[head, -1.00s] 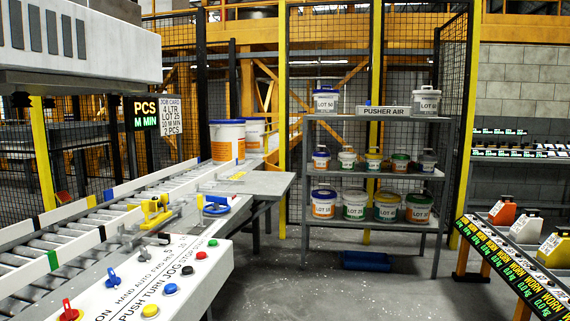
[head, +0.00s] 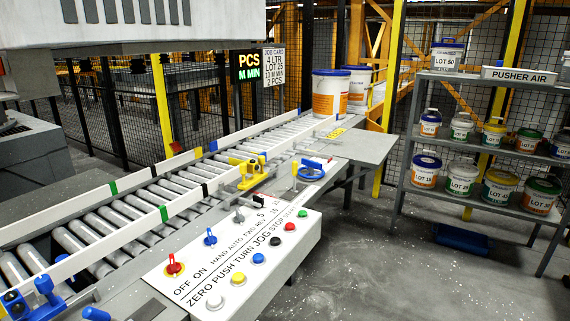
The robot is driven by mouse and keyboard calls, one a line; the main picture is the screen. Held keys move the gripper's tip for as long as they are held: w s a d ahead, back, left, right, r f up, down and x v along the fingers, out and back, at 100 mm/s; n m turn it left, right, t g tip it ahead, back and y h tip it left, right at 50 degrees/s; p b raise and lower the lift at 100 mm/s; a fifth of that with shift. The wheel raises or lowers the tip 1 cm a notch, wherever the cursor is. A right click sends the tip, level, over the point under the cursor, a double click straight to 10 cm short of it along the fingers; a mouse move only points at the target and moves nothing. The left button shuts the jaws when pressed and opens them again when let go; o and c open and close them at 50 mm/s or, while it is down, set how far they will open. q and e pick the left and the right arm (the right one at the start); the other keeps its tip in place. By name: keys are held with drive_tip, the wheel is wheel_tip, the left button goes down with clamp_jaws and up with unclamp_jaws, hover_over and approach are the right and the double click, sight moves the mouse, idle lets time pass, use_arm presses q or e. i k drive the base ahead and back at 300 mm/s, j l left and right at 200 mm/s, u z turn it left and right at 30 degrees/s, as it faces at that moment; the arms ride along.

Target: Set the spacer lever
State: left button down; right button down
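No part is legibly labelled as the spacer lever. A control panel (head: 225,262) stands beside the roller conveyor (head: 95,225). Another small lever (head: 263,199) stands by a number scale that is partly hard to read. A yellow clamp-like mechanism (head: 246,173) sits at the conveyor edge. A blue handwheel (head: 312,169) with a yellow post is behind the panel. Neither gripper is in view.
White pails (head: 330,92) stand at the conveyor's far end, by a grey side table (head: 375,147). A job card (head: 274,66) reads 4 LTR, LOT 25, 10 M MIN, 2 PCS. A shelf rack (head: 485,148) holds several pails. Floor right of the panel is clear.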

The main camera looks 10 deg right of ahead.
sight(294, 163)
drive_tip(key=i+l+z, duration=0.75)
drive_tip(key=i+z, duration=0.15)
drive_tip(key=i+l+z, duration=0.1)
drive_tip(key=i+z, duration=0.35)
drive_tip(key=i, duration=1.35)
drive_tip(key=i+l, duration=0.15)
drive_tip(key=i, duration=1)
